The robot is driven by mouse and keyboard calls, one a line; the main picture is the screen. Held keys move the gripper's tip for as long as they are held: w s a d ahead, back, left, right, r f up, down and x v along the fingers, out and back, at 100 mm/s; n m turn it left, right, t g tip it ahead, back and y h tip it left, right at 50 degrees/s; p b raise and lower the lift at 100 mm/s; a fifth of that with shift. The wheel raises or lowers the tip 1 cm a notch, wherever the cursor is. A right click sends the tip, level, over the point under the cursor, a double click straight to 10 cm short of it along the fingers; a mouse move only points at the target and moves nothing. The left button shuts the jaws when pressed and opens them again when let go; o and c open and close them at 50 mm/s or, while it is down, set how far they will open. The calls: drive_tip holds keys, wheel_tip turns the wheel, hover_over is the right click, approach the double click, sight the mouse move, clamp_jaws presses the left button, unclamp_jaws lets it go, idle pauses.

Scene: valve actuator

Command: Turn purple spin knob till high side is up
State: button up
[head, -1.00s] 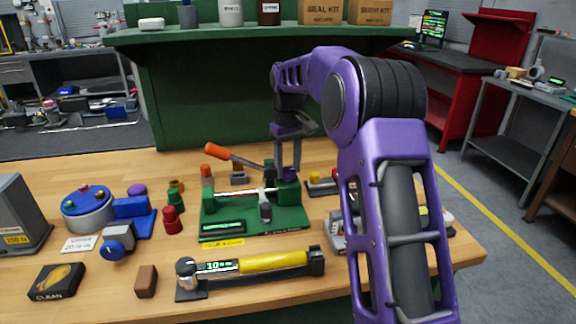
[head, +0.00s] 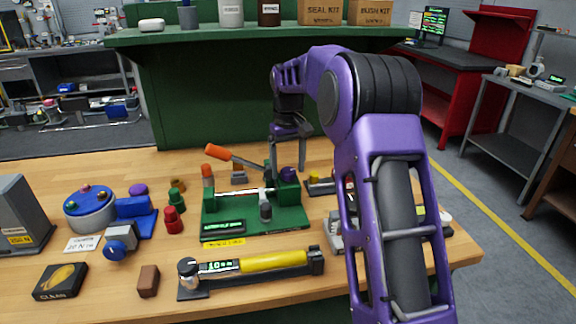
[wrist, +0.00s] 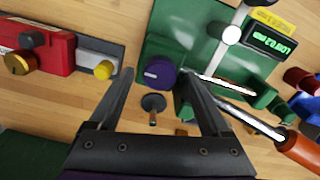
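The purple knob (head: 288,174) sits at the right end of the green fixture (head: 285,218). It also shows in the wrist view (wrist: 160,72) as a round purple cap, and I cannot make out which side of it is high. My gripper (head: 285,172) points down over it. In the wrist view the two fingers (wrist: 155,75) are spread apart, one on each side of the knob, with gaps visible. The right finger is close to the knob and the green block. I cannot tell exactly how deep the fingertips reach.
An orange-handled lever (head: 230,155) rises behind the fixture, close to my right finger in the wrist view. A red device with a brass knob (wrist: 16,63) stands nearby. Another purple knob (head: 138,189) is on the blue device at left. A yellow cylinder gauge (head: 272,260) lies in front.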

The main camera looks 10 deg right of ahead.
sight(288, 170)
drive_tip(key=shift+r, duration=0.1)
wheel_tip(288, 170, up, 17)
drive_tip(key=p, duration=0.4)
drive_tip(key=shift+r, duration=0.15)
